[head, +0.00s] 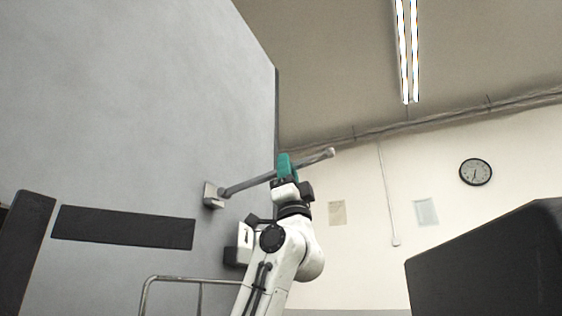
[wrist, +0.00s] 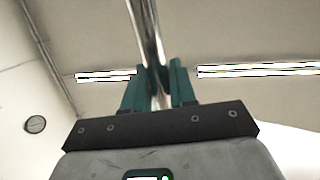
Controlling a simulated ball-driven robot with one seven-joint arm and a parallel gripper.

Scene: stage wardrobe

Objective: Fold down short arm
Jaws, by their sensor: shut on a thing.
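The short arm (head: 245,183) is a grey metal bar on a small wall bracket (head: 212,195) on the grey panel. It sticks out from the panel and slants up to the right, to a knobbed end. My gripper (head: 284,165), with teal fingers, is shut on the bar between its middle and its free end, coming from below. In the wrist view the shiny bar (wrist: 146,28) runs down between the two teal fingers (wrist: 157,88).
The grey panel (head: 130,90) fills the left, with a black strip (head: 124,227) on it. A metal rail (head: 180,279) stands low in front. A dark block (head: 490,262) is at the lower right. A clock (head: 476,172) hangs on the far wall. The space right of the bar looks clear.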

